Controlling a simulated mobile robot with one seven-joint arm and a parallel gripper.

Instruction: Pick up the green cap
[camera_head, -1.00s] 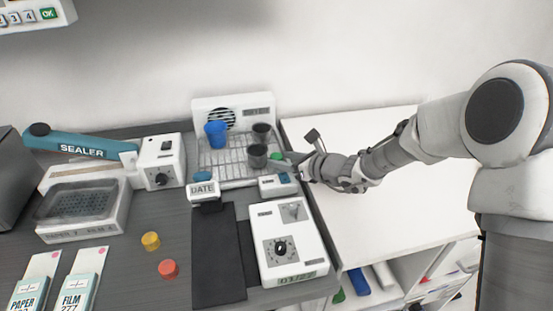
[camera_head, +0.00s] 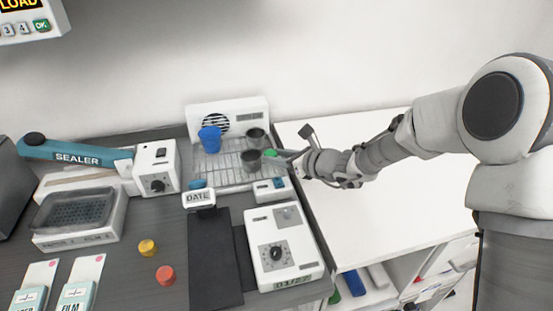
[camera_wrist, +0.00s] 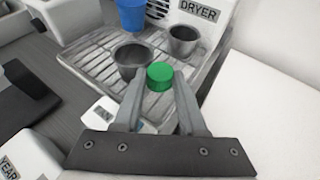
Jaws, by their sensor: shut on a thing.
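The green cap (camera_wrist: 160,75) is between the fingertips of my gripper (camera_wrist: 161,84) in the wrist view, and the jaws are shut on it. In the head view the green cap (camera_head: 270,153) shows as a small green spot at the tip of my gripper (camera_head: 279,154), beside the front dark cup. The cap is over the right front part of the dryer's slatted rack (camera_wrist: 88,62). I cannot tell whether it touches the rack.
Two dark grey cups (camera_wrist: 134,60) (camera_wrist: 185,42) and a blue cup (camera_head: 210,138) stand on the rack close by. A small white device (camera_head: 272,189) sits just in front. A yellow cap (camera_head: 147,247) and a red cap (camera_head: 165,275) lie front left. The white surface (camera_head: 385,215) at right is clear.

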